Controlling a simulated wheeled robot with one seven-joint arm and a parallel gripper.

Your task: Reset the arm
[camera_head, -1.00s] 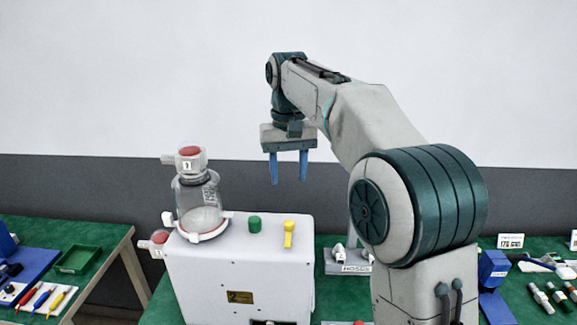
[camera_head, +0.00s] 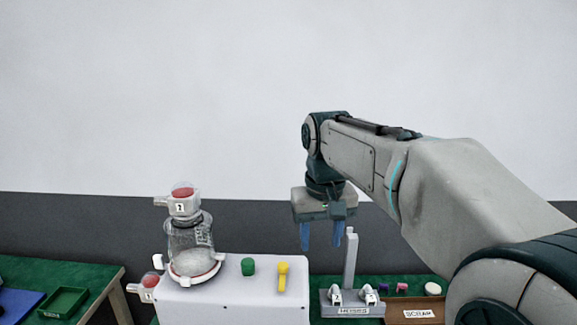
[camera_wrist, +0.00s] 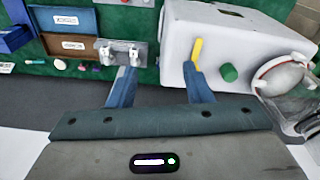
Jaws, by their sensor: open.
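My gripper (camera_head: 321,236) has two blue fingers pointing down, apart and with nothing between them. In the head view it hangs in the air to the right of the white canister pump (camera_head: 232,300), near the hoses stand. In the wrist view my gripper (camera_wrist: 163,85) shows the same open fingers, with the pump (camera_wrist: 225,40) beyond at upper right. The pump carries a clear canister (camera_head: 191,245) with a red-topped lid, a green knob (camera_head: 248,266) and a yellow lever (camera_head: 283,276).
A grey stand labelled HOSES (camera_head: 352,310) with an upright post stands right of the pump. A brown SCRAP bin (camera_head: 418,312) lies beyond it. A green tray (camera_head: 62,304) is on the left table.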

